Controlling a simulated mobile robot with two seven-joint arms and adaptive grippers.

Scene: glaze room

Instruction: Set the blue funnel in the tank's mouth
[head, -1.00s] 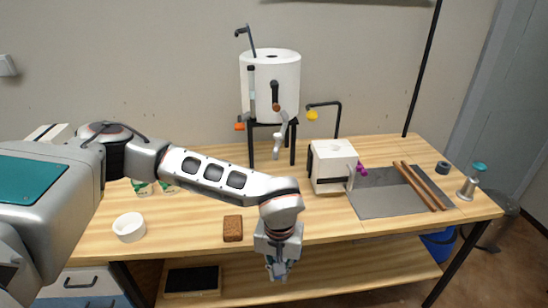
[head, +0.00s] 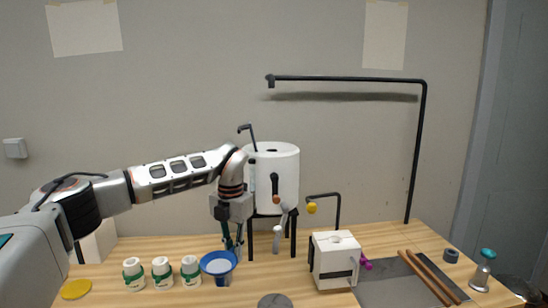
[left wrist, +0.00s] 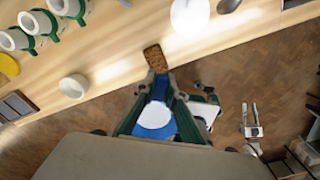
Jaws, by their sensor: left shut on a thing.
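The blue funnel (head: 218,263) hangs below my left gripper (head: 231,240), which is shut on it. Its wide blue rim faces up and its inside looks pale. In the left wrist view the funnel (left wrist: 155,120) sits between the fingers of my left gripper (left wrist: 158,95). The tank (head: 285,170) is a white cylinder on a dark stand, with a dark round mouth (head: 271,150) in its top. The funnel is left of the tank in the head view, lower than the mouth and apart from it. A small pale two-pronged thing (left wrist: 250,122) may be my right gripper; its jaws are unclear.
Several white jars with green bands (head: 161,272) stand left of the funnel. A white box (head: 334,262) stands right of the tank, near a dark bent pipe (head: 325,195). A brown block (left wrist: 155,58) and a white bowl (left wrist: 73,86) lie near the table edge.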

